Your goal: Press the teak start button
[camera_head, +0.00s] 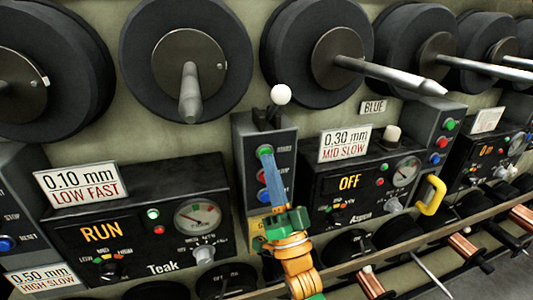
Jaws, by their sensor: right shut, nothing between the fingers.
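The teak machine (140,222) is a dark box at left, labelled "Teak", with an orange "RUN" display (101,232) and a lit green lamp. On the grey control post (243,165) at its right side is a green button (264,149), the top one of a column, with a red button below it. My right gripper (267,160) has its narrow blue fingers shut and empty, their tips at the green button. They cover its lower edge and part of the buttons below. I cannot tell whether the tips touch it. My left gripper is not in view.
A white-knobbed lever (280,95) tops the post. To the right a similar machine (335,184) reads "OFF", with a yellow handle (431,195). Large dark spools (188,55) with protruding spindles line the wall above. Copper spools (466,248) sit along a rail at lower right.

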